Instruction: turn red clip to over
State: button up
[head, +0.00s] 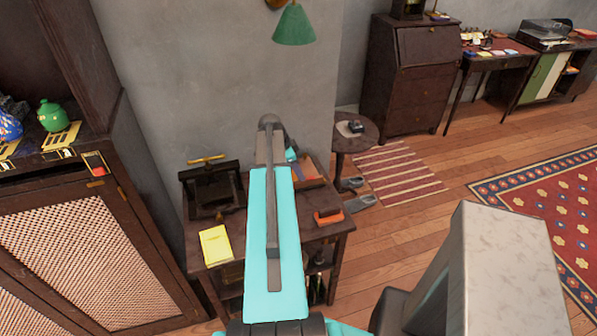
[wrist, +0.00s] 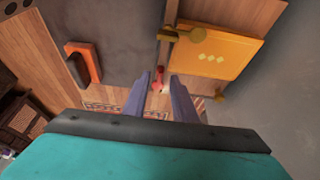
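A small red piece (wrist: 160,87) shows in the wrist view, at the gap between the fingertips of my gripper (wrist: 163,80). It is too small to tell its shape, which way it lies, or whether it is the red clip. The two grey fingers are apart, with no object visibly held. In the head view, my turquoise arm reaches over the small dark table and hides most of the gripper. A red piece (head: 94,160) also shows on the cabinet's front edge at the left; I cannot tell if it is a clip.
In the wrist view, an orange handle-like piece (wrist: 83,62) lies left of the fingers and a yellow panel with diamonds (wrist: 215,52) right. In the head view, the dark table (head: 315,235) bears a yellow pad (head: 215,245) and a wooden stand (head: 210,190). A wall stands behind.

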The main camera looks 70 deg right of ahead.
jog(key=shift+s+d+f, duration=0.1)
jog(key=shift+f, duration=0.3)
jog(key=shift+c, duration=0.4)
grip_shut()
